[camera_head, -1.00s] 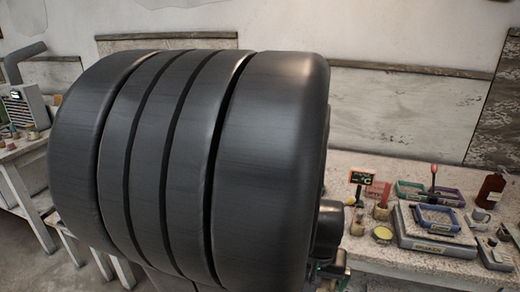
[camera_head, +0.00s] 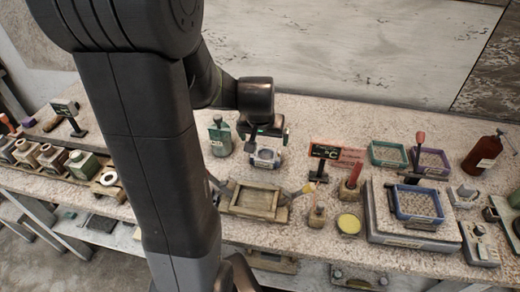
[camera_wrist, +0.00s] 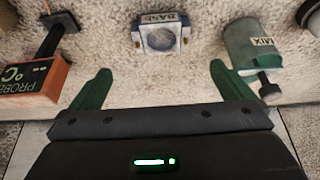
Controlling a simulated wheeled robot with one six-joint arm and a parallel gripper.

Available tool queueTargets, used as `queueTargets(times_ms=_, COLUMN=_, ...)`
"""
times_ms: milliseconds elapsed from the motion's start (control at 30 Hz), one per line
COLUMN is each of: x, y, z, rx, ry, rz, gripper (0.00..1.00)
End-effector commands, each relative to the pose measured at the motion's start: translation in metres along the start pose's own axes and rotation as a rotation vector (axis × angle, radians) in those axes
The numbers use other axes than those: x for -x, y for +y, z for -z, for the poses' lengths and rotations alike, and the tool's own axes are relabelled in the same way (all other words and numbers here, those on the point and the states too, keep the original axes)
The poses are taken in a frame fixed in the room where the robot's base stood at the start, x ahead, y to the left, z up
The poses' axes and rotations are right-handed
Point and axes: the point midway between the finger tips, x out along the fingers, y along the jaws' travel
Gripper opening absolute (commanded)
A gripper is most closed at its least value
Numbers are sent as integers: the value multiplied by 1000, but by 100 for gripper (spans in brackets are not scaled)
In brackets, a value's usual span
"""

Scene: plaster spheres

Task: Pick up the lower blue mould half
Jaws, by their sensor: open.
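The lower mould half (camera_head: 265,157) is a small pale grey-blue block with a round hollow, standing on the stone bench. In the wrist view the mould half (camera_wrist: 160,38) carries a label reading "BASE" and lies at the top centre. My gripper (camera_wrist: 160,73) is open, its two green fingers apart with only bench top between them. The mould half lies beyond the fingertips, roughly centred between them. In the head view my gripper (camera_head: 265,131) hangs over the bench close to the mould half, partly covering it. I cannot tell the exact height.
A green "MIX" jar (camera_wrist: 254,44) stands right of the mould half in the wrist view, with a black-and-orange "PROBE" sign (camera_wrist: 32,78) at left. In the head view a wooden tray (camera_head: 255,200) lies nearer the front, and a blue tray (camera_head: 417,204) sits on a scale at right.

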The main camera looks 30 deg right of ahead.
Motion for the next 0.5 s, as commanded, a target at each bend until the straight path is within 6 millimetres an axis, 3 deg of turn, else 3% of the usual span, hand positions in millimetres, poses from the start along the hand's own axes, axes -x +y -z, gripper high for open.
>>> queueTargets(times_ms=500, x=-70, y=0, z=-1, rx=1, ry=-4, rz=0, gripper=100)
